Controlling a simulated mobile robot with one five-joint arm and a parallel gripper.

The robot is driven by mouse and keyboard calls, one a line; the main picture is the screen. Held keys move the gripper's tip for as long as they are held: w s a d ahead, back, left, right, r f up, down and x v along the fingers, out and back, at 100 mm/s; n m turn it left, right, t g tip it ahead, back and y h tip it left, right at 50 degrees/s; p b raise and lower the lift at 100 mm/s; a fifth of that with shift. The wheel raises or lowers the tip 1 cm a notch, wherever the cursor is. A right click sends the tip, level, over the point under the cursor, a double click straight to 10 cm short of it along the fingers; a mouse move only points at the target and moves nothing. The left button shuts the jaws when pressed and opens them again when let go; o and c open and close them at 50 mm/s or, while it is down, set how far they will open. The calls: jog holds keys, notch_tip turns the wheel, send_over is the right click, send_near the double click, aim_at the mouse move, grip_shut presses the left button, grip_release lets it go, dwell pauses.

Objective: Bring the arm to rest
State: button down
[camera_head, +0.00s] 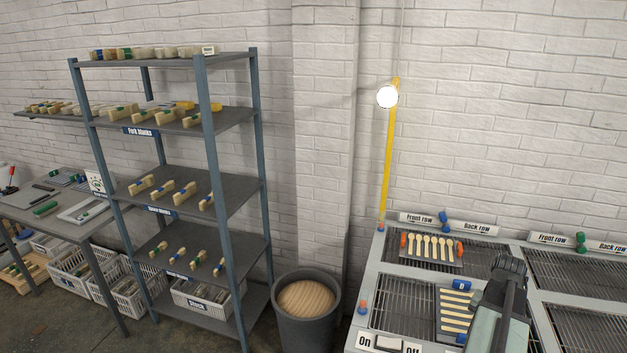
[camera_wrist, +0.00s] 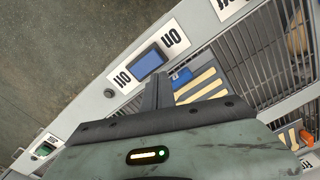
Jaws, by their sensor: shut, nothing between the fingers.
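My gripper (camera_wrist: 157,88) is shut and empty in the wrist view. Its dark fingers point toward a blue rocker switch (camera_wrist: 150,62) between On and Off labels on the press's front edge; I cannot tell whether they touch it. In the head view my gripper (camera_head: 508,270) is over the right part of the press (camera_head: 368,290), in front of its lower grill. Wooden spoons (camera_head: 455,322) lie in a row beside it, partly hidden by my arm. They also show in the wrist view (camera_wrist: 200,88).
More spoons (camera_head: 432,246) lie on the back grill between orange ends. A yellow lamp post (camera_head: 388,170) stands at the press's back left corner. A grey bin (camera_head: 306,320) with a round wooden top stands left of it. A shelf rack (camera_head: 228,200) and a bench (camera_head: 60,220) are farther left.

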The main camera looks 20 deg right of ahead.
jog(key=w+a+n, duration=0.3)
jog(key=w+a, duration=0.6)
jog(key=a, duration=0.3)
jog(key=w+a+n, duration=0.3)
jog(key=w+a, duration=0.5)
jog(key=a, duration=0.5)
jog(key=a+n, duration=0.6)
jog(key=a, duration=1.6)
jog(key=shift+w+a, duration=0.4)
